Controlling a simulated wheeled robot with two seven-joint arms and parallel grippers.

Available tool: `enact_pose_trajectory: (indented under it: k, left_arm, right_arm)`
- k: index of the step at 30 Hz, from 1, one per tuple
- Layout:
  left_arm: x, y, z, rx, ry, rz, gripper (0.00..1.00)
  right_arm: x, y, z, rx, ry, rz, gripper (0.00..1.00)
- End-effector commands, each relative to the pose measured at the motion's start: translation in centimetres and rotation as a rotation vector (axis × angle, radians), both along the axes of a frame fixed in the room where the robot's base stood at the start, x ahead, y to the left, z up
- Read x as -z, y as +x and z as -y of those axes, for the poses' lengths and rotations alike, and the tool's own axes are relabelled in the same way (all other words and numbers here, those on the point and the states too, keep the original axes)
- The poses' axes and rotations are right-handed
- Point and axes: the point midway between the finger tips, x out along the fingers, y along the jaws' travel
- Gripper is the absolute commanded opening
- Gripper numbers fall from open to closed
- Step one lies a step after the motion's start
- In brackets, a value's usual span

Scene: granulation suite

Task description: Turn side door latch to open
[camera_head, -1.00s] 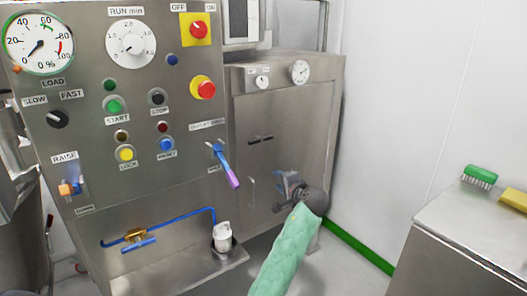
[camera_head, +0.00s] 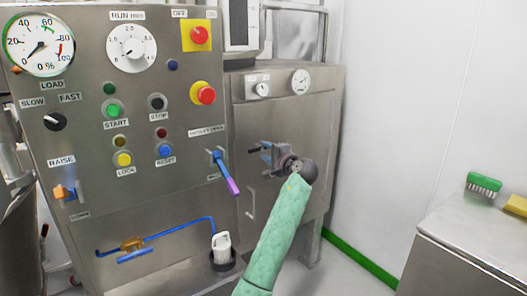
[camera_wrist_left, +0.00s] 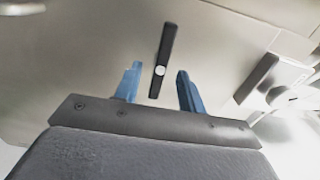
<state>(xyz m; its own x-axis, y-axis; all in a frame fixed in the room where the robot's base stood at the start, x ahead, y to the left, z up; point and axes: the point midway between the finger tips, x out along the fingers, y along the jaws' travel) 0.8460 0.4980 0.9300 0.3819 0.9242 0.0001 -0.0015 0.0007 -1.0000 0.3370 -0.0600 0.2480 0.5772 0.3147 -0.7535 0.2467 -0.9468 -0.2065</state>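The side door latch shows in the left wrist view as a dark bar (camera_wrist_left: 164,50) with a pale round pivot on a metal panel. It lies lengthwise in that picture, its lower end between my left gripper's blue fingertips (camera_wrist_left: 157,72), with gaps on both sides. In the head view my left gripper (camera_head: 260,148) is at the side door (camera_head: 310,115) and covers most or all of the latch. The gripper is open and empty; I cannot tell whether a finger touches the door. My right gripper is not in view.
A metal pull handle (camera_head: 251,203) is on the door below the gripper. A blue-purple lever (camera_head: 228,177) and a red stop button (camera_head: 203,94) are on the panel to the left. A steel cabinet (camera_head: 470,245) with a green brush (camera_head: 483,184) stands at right.

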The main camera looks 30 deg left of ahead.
Motion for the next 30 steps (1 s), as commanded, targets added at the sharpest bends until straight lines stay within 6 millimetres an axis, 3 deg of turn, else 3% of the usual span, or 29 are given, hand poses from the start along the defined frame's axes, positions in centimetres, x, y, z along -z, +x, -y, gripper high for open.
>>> enact_pose_trajectory:
  k: [5, 13, 14, 20, 30]
  left_arm:
    - [0.0, 0.7, -1.8, -0.001, 0.0, 0.0, 0.4]
    - [0.0, 0.8, -2.0, 0.0, -0.001, 0.001, 0.4]
    - [0.0, 0.8, -2.0, 0.0, -0.001, 0.001, 0.38]
    - [0.0, 0.8, -2.0, 0.0, -0.001, 0.001, 0.0]
    - [0.2, 0.8, -2.0, 0.001, -0.014, 0.03, 0.0]
  right_arm:
    - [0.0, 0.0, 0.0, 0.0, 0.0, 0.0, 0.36]
    - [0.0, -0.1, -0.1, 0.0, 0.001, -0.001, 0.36]
    - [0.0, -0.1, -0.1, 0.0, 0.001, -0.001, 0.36]
    - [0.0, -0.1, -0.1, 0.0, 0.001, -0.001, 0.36]
    - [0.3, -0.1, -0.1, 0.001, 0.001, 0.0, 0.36]
